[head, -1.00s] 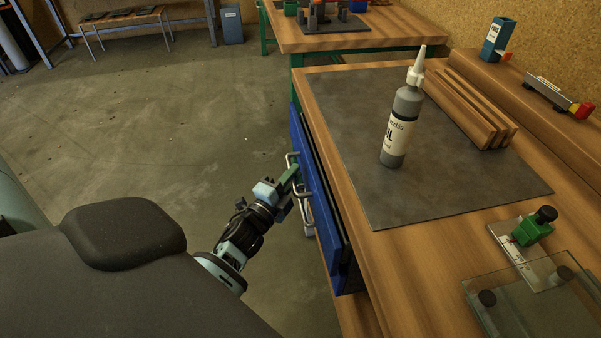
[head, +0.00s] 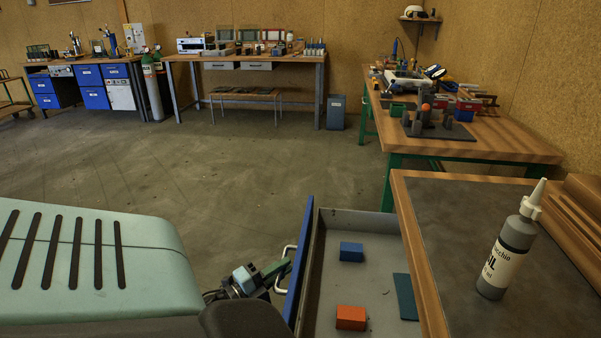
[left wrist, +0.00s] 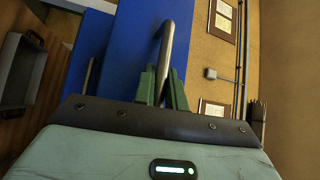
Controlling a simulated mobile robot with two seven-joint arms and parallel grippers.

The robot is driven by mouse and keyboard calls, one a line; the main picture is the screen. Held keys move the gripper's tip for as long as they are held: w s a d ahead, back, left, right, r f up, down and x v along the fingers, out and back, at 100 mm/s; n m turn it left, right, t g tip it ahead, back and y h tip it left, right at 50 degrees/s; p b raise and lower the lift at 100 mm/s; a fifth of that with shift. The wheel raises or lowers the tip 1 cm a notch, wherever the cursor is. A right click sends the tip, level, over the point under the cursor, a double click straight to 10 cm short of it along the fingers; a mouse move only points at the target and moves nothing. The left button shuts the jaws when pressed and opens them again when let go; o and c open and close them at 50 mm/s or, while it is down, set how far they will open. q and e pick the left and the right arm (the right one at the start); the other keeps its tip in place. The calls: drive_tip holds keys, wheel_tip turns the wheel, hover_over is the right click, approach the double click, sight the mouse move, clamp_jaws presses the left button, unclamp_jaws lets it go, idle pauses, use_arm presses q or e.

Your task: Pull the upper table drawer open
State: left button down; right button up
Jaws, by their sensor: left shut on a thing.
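The upper table drawer (head: 335,250) stands well out from the table, with its grey inside showing. Its blue front (head: 302,262) carries a silver bar handle (head: 284,279). My left gripper (head: 280,266) is at this handle on the outer side of the front. In the left wrist view the green fingers of the left gripper (left wrist: 162,90) are shut around the silver handle bar (left wrist: 166,50), in front of the blue drawer front (left wrist: 135,45). My right gripper is not in view.
The drawer holds a blue block (head: 351,252), an orange block (head: 351,318) and a flat teal piece (head: 405,297). A grey bottle (head: 508,255) stands upright on the table mat (head: 465,215). Another workbench (head: 500,140) stands behind. The floor (head: 200,175) beyond the drawer is clear.

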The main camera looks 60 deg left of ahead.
use_arm(q)
drive_tip(key=shift+s+a, duration=0.4)
drive_tip(key=shift+s, duration=0.1)
drive_tip(key=c, duration=1.5)
unclamp_jaws()
drive_tip(key=shift+o, duration=0.2)
drive_tip(key=s+f+b, duration=0.1)
drive_tip(key=s, duration=0.6)
drive_tip(key=shift+s+d, duration=0.35)
